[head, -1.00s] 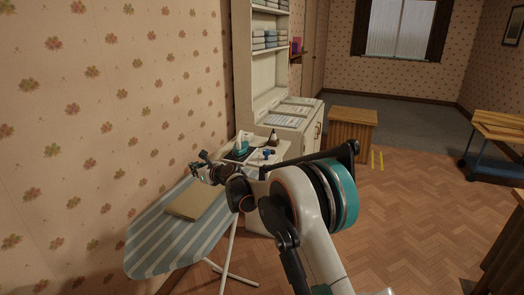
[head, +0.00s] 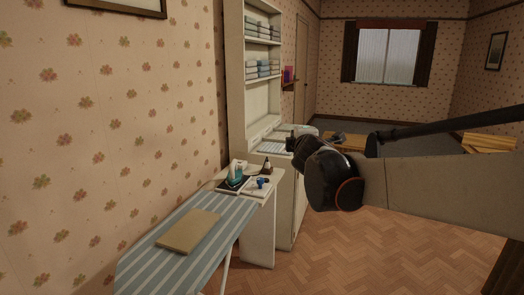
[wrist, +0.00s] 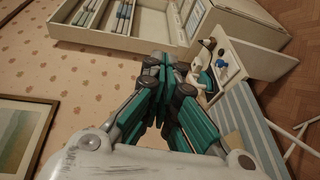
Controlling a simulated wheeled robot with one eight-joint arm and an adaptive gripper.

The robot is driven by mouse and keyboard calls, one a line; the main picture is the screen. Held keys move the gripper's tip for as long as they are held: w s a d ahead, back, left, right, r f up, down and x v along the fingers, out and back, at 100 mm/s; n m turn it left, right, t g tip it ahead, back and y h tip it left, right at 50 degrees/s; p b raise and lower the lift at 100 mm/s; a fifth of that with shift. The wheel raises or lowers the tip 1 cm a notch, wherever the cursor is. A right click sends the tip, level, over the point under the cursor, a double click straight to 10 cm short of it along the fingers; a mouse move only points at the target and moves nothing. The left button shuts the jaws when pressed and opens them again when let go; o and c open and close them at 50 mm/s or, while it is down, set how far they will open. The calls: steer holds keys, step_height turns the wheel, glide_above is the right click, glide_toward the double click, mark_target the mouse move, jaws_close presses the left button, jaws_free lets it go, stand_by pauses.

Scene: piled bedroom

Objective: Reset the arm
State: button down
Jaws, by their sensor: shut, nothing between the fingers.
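My gripper (wrist: 162,62) shows in the wrist view with its teal and dark fingers together and nothing between them. In the head view my arm reaches in from the right at mid-height, and its own dark joint largely hides the gripper. In the wrist view the gripper is in front of the wall, with the white shelf unit (wrist: 110,38) beyond it. The ironing board (head: 180,235), with a flat tan folded piece (head: 188,231) on it, lies left of and below the arm in the head view, apart from it.
An iron (head: 236,174), a small dark bottle (head: 267,165) and a blue item stand on a small white table (head: 262,195) beside the board. The shelf unit (head: 236,95) stands behind. A framed picture (wrist: 25,130) hangs on the near wall. Parquet floor (head: 370,250) is open at lower right.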

steer(key=s+d+f+m+g+h, duration=0.15)
steer(key=s+d+f+m, duration=0.3)
steer(key=s, duration=0.55)
steer(key=s+d+f+m+g+h, duration=0.1)
steer(key=s+d+f+m+g, duration=0.2)
steer(key=s+d+m, duration=0.45)
steer(key=s+a+f+m+g+y, duration=0.1)
steer(key=s+f+m+g, duration=0.1)
steer(key=s+f, duration=0.5)
steer(key=s+a+f+m+g+y, duration=0.1)
steer(key=s+f+m+g, duration=0.2)
steer(key=s+f, duration=0.4)
steer(key=s+m, duration=0.1)
steer(key=s, duration=0.8)
steer(key=shift+a+f+y+b, duration=0.2)
steer(key=shift+f+y+b, duration=0.1)
steer(key=shift+f+y, duration=0.05)
steer(key=shift+s, duration=0.1)
